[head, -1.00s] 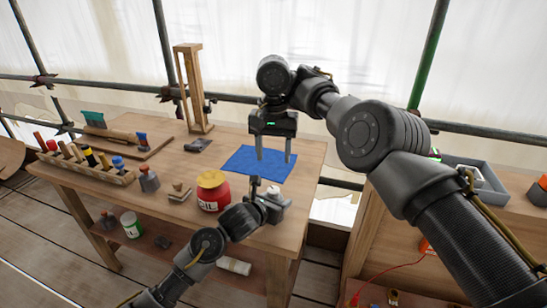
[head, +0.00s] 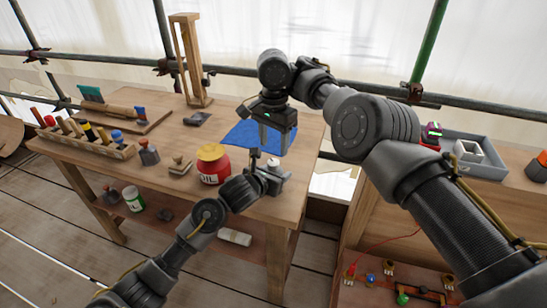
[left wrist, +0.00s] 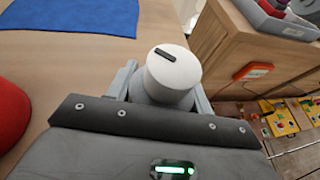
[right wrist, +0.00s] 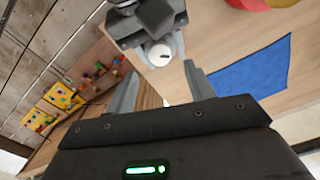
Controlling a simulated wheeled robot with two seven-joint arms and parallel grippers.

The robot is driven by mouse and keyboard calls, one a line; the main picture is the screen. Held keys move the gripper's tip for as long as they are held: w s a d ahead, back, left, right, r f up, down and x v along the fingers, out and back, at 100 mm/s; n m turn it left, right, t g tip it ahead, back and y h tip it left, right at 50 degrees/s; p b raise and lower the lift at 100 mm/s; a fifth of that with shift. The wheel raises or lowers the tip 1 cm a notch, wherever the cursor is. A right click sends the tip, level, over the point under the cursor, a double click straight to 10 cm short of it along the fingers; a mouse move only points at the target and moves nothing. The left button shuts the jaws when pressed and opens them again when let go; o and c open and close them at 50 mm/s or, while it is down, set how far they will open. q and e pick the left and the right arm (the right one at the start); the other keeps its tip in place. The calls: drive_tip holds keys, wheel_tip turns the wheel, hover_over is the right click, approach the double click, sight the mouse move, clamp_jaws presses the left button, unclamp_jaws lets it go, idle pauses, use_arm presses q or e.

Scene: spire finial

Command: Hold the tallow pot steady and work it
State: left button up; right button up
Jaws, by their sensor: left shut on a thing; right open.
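The tallow pot appears to be the small pale grey cylinder (left wrist: 172,75) with a dark slot mark on its white lid. It stands upright near the table's front right corner, and its top shows in the head view (head: 273,163). My left gripper (head: 268,180) is shut around its body, a finger on each side in the left wrist view. My right gripper (head: 274,150) is open and points down just above and behind the pot. In the right wrist view the pot's lid (right wrist: 160,53) shows beyond and between the open fingers, apart from them.
A blue cloth (head: 250,136) lies behind the pot. A tool rack (head: 95,140) and wooden frame (head: 190,60) are further left. A grey tray (head: 480,158) is at right.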

sight(273, 161)
wheel_tip(273, 161, down, 6)
drive_tip(key=shift+r, duration=0.1)
drive_tip(key=shift+c, duration=0.2)
drive_tip(key=c, duration=0.9)
